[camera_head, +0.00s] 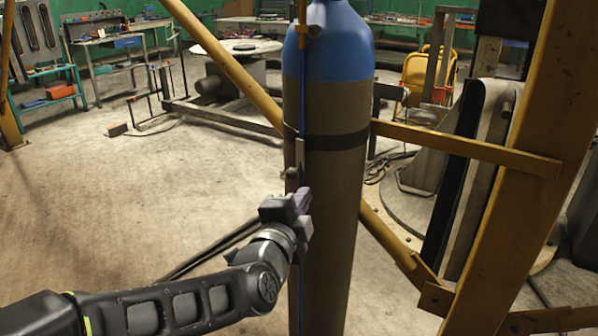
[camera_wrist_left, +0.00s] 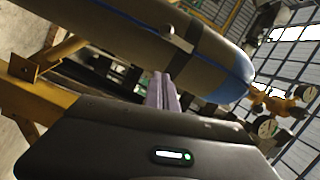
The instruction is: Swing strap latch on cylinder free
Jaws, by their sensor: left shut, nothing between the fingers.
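The gas cylinder (camera_head: 333,215) stands upright, brown-grey with a blue top, and a dark strap (camera_head: 338,142) runs around it. A small light-grey latch (camera_head: 300,156) sits on the strap at the cylinder's left side. In the left wrist view the cylinder (camera_wrist_left: 130,32) lies slantwise across the top, with the latch (camera_wrist_left: 179,40) sticking out from it. My left gripper (camera_head: 303,196) is shut and empty, just below the latch, in front of the cylinder. Its pale purple fingertips (camera_wrist_left: 163,88) show together in the left wrist view, apart from the latch. My right gripper is not in view.
A yellow frame stands around the cylinder, with a thick post (camera_head: 520,150) at right and a crossbar (camera_head: 465,146) at strap height. A slanted yellow brace (camera_head: 228,68) passes behind the cylinder. Gauges (camera_wrist_left: 267,127) show near the cylinder's top. The floor at left is open.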

